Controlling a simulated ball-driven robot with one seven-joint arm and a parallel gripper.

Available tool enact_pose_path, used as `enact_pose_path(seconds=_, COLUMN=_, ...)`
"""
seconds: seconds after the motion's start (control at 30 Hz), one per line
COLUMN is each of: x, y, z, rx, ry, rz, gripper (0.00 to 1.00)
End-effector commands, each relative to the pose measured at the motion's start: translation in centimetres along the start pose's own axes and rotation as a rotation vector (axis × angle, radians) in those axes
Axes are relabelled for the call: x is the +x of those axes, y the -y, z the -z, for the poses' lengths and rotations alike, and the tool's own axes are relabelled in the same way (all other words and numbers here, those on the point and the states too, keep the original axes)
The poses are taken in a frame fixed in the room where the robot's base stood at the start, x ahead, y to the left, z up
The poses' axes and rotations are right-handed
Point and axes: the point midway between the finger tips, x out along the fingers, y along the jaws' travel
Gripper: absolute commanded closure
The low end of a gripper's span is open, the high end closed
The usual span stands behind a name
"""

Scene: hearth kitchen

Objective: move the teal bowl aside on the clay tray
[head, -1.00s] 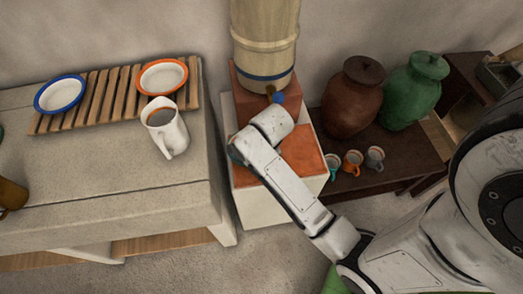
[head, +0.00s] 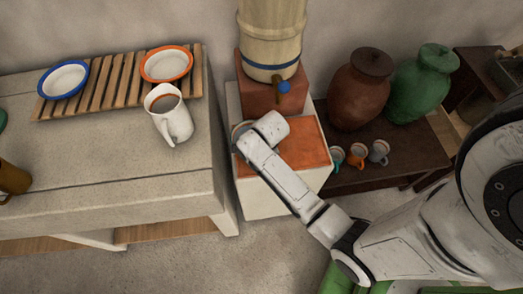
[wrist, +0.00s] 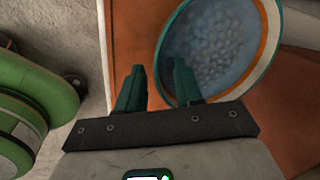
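The teal bowl (wrist: 222,45), with an orange band at its rim and a speckled blue-grey inside, sits on the clay tray (wrist: 135,20) in the wrist view. The orange clay tray (head: 305,150) also shows in the head view, on a pale block below the barrel. My gripper (wrist: 160,85) is open. Its left finger is outside the bowl and its right finger overlaps the bowl's near-left side, with the rim between them. I cannot tell whether either finger touches it. In the head view my arm hides most of the bowl and the gripper.
A barrel with a blue-ended tap (head: 283,86) stands behind the tray. Small cups (head: 357,155) and two jars (head: 360,88) are on a dark bench at right. A white pitcher (head: 168,115) and two bowls on a slatted rack (head: 117,80) are on the left counter.

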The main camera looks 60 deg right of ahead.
Motion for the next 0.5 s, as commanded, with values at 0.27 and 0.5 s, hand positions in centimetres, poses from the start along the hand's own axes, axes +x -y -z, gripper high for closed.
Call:
enact_pose_path(seconds=0.27, x=-0.02, y=0.00, z=0.00, rx=0.000, ry=0.000, rz=0.000, gripper=0.91)
enact_pose_path(seconds=0.5, x=-0.02, y=-0.01, z=0.01, rx=0.000, ry=0.000, rz=0.000, gripper=1.00)
